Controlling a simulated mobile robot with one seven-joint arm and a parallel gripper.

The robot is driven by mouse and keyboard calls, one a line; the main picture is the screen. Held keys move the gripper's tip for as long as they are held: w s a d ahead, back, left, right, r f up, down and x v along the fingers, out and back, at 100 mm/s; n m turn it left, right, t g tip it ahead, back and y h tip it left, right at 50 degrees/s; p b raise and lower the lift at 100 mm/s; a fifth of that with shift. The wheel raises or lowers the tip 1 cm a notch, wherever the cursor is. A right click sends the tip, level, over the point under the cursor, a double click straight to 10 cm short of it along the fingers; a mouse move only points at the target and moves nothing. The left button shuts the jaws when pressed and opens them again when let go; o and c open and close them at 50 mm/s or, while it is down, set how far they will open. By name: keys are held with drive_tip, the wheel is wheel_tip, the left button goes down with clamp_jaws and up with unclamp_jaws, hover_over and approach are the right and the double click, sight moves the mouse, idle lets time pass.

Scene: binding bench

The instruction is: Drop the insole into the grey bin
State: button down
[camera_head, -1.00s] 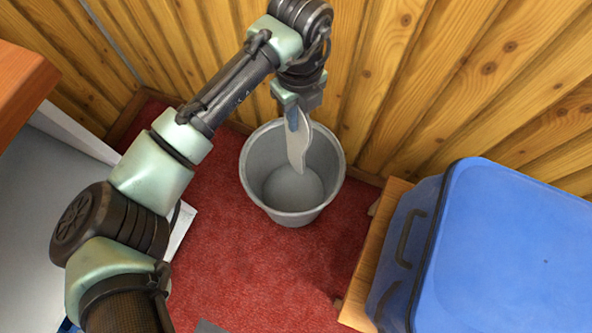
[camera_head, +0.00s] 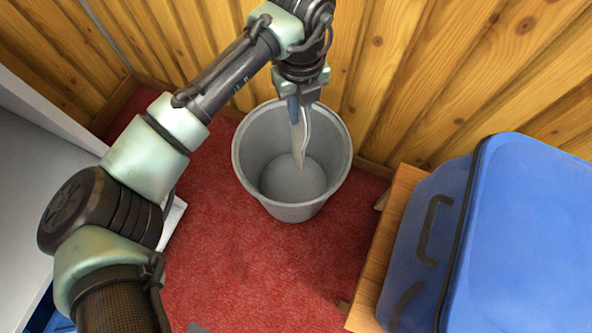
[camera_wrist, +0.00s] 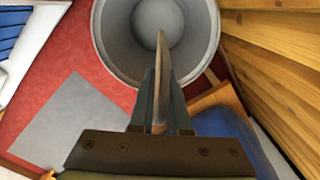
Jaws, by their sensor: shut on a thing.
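The grey bin (camera_head: 252,178) stands on the red floor against the wooden wall in the head view. Its open mouth also shows in the wrist view (camera_wrist: 112,40). My gripper (camera_head: 298,106) is above the back part of the bin's mouth, pointing down. It is shut on the insole (camera_head: 301,140), a thin pale piece that hangs lengthwise over the bin's opening. In the wrist view the insole (camera_wrist: 161,75) is seen edge-on between the fingers, its far end over the bin's mouth. I cannot tell exactly how deep its lower tip reaches.
A blue cooler-like box (camera_head: 520,235) sits on a wooden stand (camera_head: 388,240) to the right of the bin. The wooden plank wall (camera_head: 400,70) is close behind. Red floor (camera_head: 250,270) is clear in front of the bin. A grey flat patch (camera_wrist: 75,130) lies on the floor.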

drive_tip(key=shift+f, duration=0.4)
drive_tip(key=c, duration=0.8)
unclamp_jaws()
wheel_tip(320, 180, up, 13)
drive_tip(key=p, duration=0.6)
